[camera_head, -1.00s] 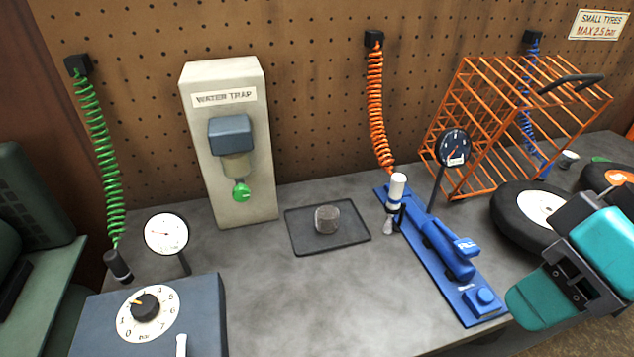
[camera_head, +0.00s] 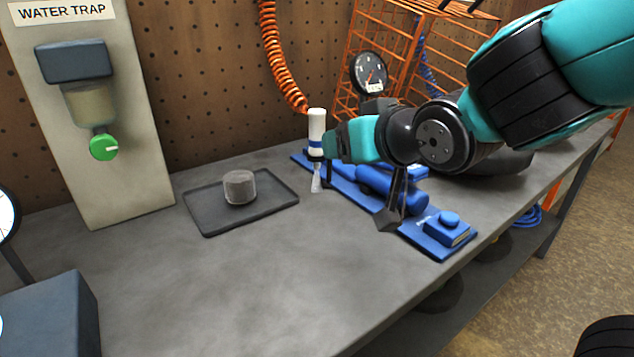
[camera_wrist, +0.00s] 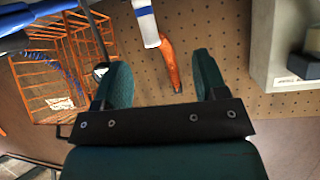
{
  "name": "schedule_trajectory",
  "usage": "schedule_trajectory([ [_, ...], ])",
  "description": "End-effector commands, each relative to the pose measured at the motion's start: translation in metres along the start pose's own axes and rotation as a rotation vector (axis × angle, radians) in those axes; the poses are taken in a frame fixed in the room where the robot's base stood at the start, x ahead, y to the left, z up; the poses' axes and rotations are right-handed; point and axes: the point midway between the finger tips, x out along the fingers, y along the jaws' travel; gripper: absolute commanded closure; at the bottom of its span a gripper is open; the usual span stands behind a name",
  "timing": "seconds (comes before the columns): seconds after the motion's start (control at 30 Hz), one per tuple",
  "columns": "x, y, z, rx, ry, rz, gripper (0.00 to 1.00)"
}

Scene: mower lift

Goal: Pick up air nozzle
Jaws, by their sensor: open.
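A white nozzle with a blue band and a pale tip (camera_head: 316,140), which looks like the air nozzle, stands upright at the end of the orange coiled hose (camera_head: 275,50). In the wrist view the white and blue nozzle (camera_wrist: 147,22) shows at the top, beyond the finger ends and between their lines. My gripper (camera_head: 334,150) is at the nozzle's right side in the head view, very close to it; I cannot tell whether they touch.
The blue foot pump (camera_head: 390,190) lies below my gripper, with a dial gauge (camera_head: 369,73) behind. A dark tray (camera_head: 215,220) holding a grey cylinder (camera_head: 240,187) is to the left. The water trap panel (camera_head: 130,150) stands at the left. An orange wire cage (camera_head: 350,95) is behind. The front bench top is clear.

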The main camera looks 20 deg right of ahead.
Motion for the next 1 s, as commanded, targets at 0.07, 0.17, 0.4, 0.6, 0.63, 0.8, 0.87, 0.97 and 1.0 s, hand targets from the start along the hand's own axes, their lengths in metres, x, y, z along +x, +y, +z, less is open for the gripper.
schedule_trajectory([
  [0.07,0.022,0.011,0.024,-0.011,0.122,0.025,0.34],
  [0.17,0.031,0.018,0.024,-0.032,0.253,0.046,0.34],
  [0.4,0.035,0.024,0.018,-0.069,0.417,0.058,0.34],
  [0.6,0.040,0.025,0.004,-0.070,0.427,0.066,0.34],
  [0.63,0.043,0.025,0.002,-0.071,0.425,0.067,0.34],
  [0.8,0.053,0.024,-0.002,-0.077,0.423,0.057,0.34],
  [0.87,0.059,0.025,-0.004,-0.075,0.425,0.060,0.34],
  [0.97,0.069,0.025,-0.008,-0.074,0.424,0.060,0.34],
  [1.0,0.073,0.025,-0.009,-0.074,0.424,0.059,0.34],
])
